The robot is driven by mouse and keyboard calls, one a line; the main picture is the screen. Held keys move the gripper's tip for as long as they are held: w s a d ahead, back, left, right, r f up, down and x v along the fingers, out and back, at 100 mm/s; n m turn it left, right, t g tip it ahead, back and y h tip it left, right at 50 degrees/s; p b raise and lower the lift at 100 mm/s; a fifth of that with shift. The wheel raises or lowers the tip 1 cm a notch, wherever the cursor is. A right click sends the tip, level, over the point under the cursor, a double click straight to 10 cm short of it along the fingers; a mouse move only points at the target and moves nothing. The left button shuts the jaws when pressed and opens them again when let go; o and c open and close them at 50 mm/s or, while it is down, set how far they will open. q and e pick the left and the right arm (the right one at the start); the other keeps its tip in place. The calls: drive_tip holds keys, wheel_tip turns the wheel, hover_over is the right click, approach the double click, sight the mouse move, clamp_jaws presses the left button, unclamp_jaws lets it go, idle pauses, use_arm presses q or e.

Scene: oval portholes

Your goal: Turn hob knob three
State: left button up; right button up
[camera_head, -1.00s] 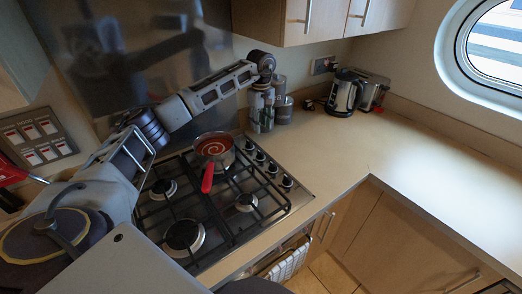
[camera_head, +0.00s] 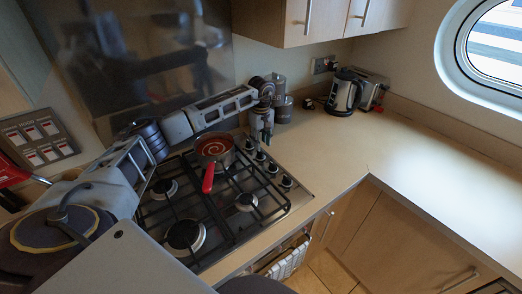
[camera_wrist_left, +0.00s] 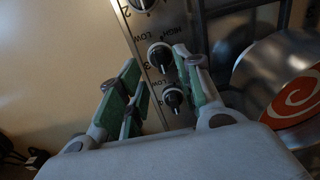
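The row of hob knobs runs along the right side of the hob (camera_head: 297,194). Knob three (camera_wrist_left: 160,57) is black with a pale base in the left wrist view, beside a partly visible 3. In the head view it is second from the back (camera_head: 260,156). Knob four (camera_wrist_left: 174,98) is nearer my wrist. My left gripper (camera_wrist_left: 160,88) is open and empty, its green-padded fingers pointing down around the knob row. Knob three lies just beyond the fingertips, near the right finger; contact cannot be told. The left gripper (camera_head: 267,137) also shows behind the knobs. My right gripper is out of view.
Canisters (camera_head: 283,108) stand close behind my left gripper. A kettle (camera_head: 345,92) and toaster (camera_head: 372,90) are further right. The right counter (camera_head: 420,165) is clear.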

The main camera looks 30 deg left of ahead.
sight(261, 152)
use_arm(q)
drive_tip(key=shift+f+p, duration=0.35)
drive_tip(key=shift+f, duration=2.4)
